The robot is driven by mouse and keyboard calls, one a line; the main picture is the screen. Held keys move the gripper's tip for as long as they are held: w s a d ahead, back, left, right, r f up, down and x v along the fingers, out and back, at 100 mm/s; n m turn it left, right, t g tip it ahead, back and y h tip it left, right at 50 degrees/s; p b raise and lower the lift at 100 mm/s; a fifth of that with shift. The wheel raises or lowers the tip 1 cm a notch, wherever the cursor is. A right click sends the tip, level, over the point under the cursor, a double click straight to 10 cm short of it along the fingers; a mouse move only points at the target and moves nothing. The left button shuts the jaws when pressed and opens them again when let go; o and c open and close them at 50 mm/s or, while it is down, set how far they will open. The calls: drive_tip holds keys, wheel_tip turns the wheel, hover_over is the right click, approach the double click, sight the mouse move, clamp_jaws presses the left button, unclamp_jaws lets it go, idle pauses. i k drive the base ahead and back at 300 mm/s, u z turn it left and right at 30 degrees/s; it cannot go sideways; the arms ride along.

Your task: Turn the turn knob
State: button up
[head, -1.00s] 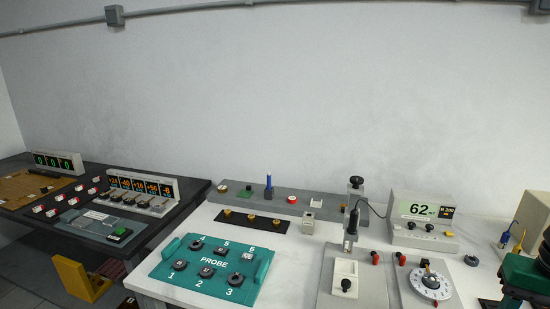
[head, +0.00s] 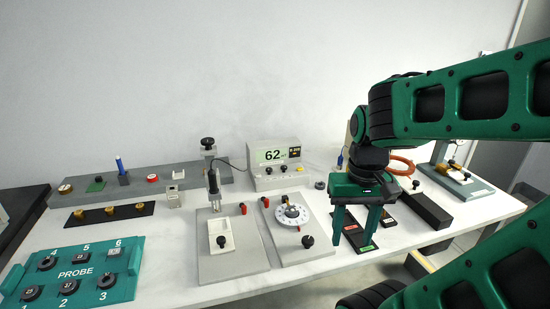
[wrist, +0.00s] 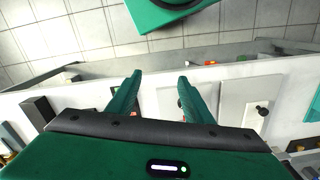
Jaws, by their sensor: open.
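A grey board (head: 270,236) on the bench carries a round white dial (head: 292,214) with dark markings and a black-and-red centre. A black knob (head: 308,241) sits at the front of this board. I cannot tell which of these is the turn knob. My gripper (head: 354,236) is open, pointing down, to the right of the dial board and over or beside a dark strip with coloured labels.
A display box reading 62 (head: 274,156) stands behind the dial board. A plate with a white tray (head: 221,236) and a probe stand is to its left. A teal PROBE panel (head: 76,272) is at front left. A black block (head: 425,209) lies right of my gripper.

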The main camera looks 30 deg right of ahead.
sight(308, 242)
drive_tip(key=u, duration=0.2)
drive_tip(key=k, duration=0.95)
drive_tip(key=z, duration=1.15)
drive_tip(key=i, duration=1)
drive_tip(key=z, duration=0.05)
